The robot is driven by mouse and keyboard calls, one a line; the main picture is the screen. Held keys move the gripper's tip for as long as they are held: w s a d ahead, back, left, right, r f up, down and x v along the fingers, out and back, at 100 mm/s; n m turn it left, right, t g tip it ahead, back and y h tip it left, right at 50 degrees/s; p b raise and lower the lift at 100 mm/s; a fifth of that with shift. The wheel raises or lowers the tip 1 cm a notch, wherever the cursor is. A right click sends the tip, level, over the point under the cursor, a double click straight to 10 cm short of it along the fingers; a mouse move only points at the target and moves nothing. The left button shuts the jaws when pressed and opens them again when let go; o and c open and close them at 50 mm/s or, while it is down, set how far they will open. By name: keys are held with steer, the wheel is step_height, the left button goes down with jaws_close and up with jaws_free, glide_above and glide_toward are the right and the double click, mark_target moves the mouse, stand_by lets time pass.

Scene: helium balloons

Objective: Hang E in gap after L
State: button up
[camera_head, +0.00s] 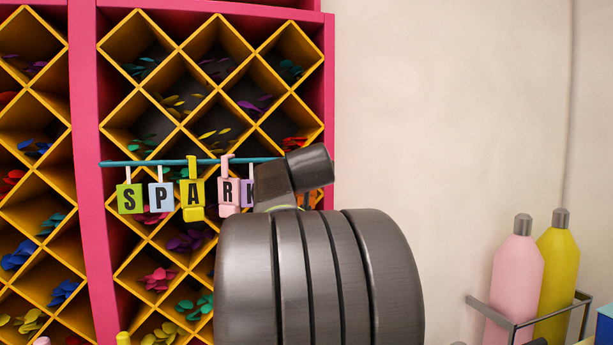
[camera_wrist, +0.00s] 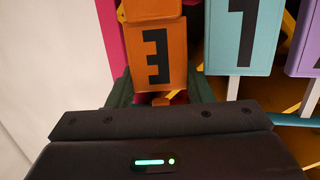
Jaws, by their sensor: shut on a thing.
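The orange E card (camera_wrist: 158,55) is upside down in the wrist view, with its hook end between the fingers of my gripper (camera_wrist: 162,97), which is shut on it. An orange sliver of it shows beside my arm in the head view (camera_head: 314,197). The teal L card (camera_wrist: 237,40) hangs just beside E, with a narrow space between them. The teal rail (camera_head: 145,163) carries S, P, A, R and a partly covered K. The rail also shows in the wrist view (camera_wrist: 290,120). Whether E's hook touches the rail is hidden by my gripper.
The rail hangs in front of a pink shelf (camera_head: 87,130) with yellow diamond compartments holding colored balloons. A purple card (camera_wrist: 307,45) hangs past L. Pink (camera_head: 514,270) and yellow (camera_head: 557,260) bottles stand in a rack at right. The wall between is bare.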

step_height(320, 180, down, 3)
steer(key=shift+w+r+g, duration=0.15)
steer(key=shift+r+g, duration=0.05)
steer(key=shift+g, duration=0.1)
steer(key=o, duration=1.1)
steer(key=shift+d, duration=0.1)
steer(key=shift+o, duration=0.3)
steer(key=shift+d, duration=0.2)
steer(key=shift+a, duration=0.1)
steer(key=r+b+v, duration=0.1)
steer(key=b+v, duration=0.1)
steer(key=v, duration=1.2)
steer(key=shift+r+b, duration=0.4)
steer(key=shift+r, duration=0.05)
